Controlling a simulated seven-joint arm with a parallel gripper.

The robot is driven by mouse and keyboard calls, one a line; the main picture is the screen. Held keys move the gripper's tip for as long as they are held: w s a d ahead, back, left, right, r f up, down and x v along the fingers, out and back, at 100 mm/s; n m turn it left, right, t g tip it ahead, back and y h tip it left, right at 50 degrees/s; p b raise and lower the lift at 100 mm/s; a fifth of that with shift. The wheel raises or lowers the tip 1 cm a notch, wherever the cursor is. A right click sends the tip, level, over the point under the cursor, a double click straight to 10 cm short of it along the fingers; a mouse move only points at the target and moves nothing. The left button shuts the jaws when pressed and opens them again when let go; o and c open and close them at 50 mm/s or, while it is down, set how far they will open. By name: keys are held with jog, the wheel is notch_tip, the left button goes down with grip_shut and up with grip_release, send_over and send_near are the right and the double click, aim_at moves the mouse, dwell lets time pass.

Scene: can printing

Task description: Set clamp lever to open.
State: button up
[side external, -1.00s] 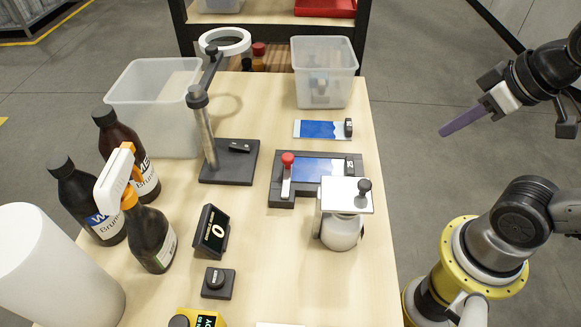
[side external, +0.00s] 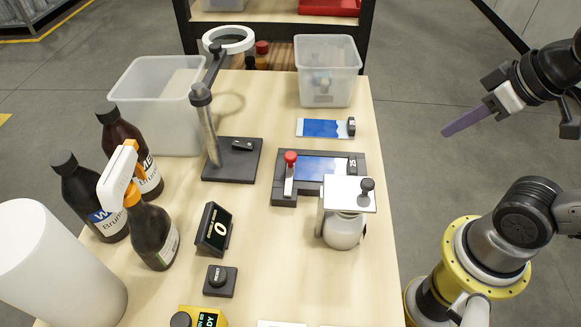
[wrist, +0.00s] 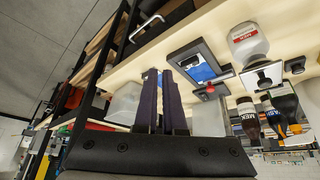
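The likely clamp lever, a pale bar with a red knob (side external: 290,158), stands at the left side of a dark frame (side external: 284,199) in the side external view. The frame holds a blue-and-white plate (side external: 322,168). In the wrist view the red knob (wrist: 210,88) shows small beside the frame. Whether the lever is open or closed is unclear. My gripper (side external: 445,132) is in the air right of the table, well apart from the lever. In the wrist view its two purple fingers (wrist: 159,75) have a narrow gap with nothing between them.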

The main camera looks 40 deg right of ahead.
jog(key=o, duration=0.5)
jog(key=shift+s+f+n, duration=0.1)
jog(key=shift+s+n, duration=0.1)
jog(key=shift+n, duration=0.3)
jog(key=shift+c, duration=0.2)
jog(key=o, duration=0.3)
jog(key=r+n, duration=0.2)
jog(key=shift+w+r+n, duration=0.3)
jog(key=shift+w+r, duration=0.05)
jog(key=shift+w, duration=0.05)
jog(key=shift+o, duration=0.2)
jog(key=w+a+r+n+g, duration=0.1)
jog(key=w+a+r+n, duration=0.25)
jog(key=w+n, duration=0.2)
jog(key=w+a+r+n+g, duration=0.2)
jog(key=w+r+n, duration=0.2)
jog(key=w, duration=0.2)
jog(key=n+g, duration=0.3)
jog(key=n, duration=0.2)
send_over(291, 155)
notch_tip(291, 155, down, 8)
notch_tip(291, 155, down, 13)
jog(key=shift+f, duration=0.1)
grip_shut()
